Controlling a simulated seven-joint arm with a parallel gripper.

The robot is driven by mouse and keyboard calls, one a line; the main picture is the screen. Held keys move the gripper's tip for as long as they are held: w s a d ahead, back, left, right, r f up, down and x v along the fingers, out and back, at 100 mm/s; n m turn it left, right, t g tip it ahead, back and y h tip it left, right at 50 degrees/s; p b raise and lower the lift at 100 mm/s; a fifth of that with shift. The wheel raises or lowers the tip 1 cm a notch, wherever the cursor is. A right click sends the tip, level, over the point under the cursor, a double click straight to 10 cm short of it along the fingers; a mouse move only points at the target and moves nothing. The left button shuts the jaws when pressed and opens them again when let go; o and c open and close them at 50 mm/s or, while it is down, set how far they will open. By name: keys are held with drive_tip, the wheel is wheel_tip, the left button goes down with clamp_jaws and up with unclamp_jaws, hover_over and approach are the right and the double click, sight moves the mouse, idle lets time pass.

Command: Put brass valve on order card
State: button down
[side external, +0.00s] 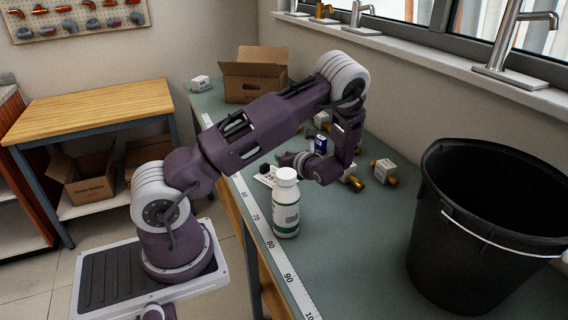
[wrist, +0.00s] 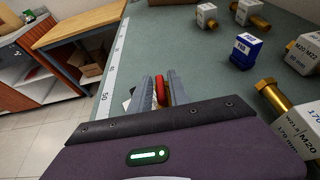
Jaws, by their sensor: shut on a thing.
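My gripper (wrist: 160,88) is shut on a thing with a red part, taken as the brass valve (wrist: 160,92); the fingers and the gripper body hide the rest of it. In the side external view my gripper (side external: 288,159) is low over the bench, behind the white bottle, and the valve cannot be made out there. A white piece that looks like the order card (side external: 264,178) lies on the bench near the ruler strip, partly hidden by the bottle. A pale corner (wrist: 127,104) shows left of the fingers in the wrist view. Whether the valve touches the card cannot be told.
A white bottle (side external: 286,210) stands beside the card. A blue block (wrist: 246,48) and several brass bolts with white labels (side external: 384,171) lie right of my gripper. A black bucket (side external: 450,240) stands at the right, a cardboard box (side external: 252,82) at the back.

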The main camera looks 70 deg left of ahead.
drive_tip(key=shift+f, duration=0.85)
drive_tip(key=shift+f, duration=0.1)
drive_tip(key=c, duration=1.2)
unclamp_jaws()
drive_tip(key=shift+c, duration=0.2)
drive_tip(key=v, duration=1.2)
drive_tip(key=shift+d, duration=0.15)
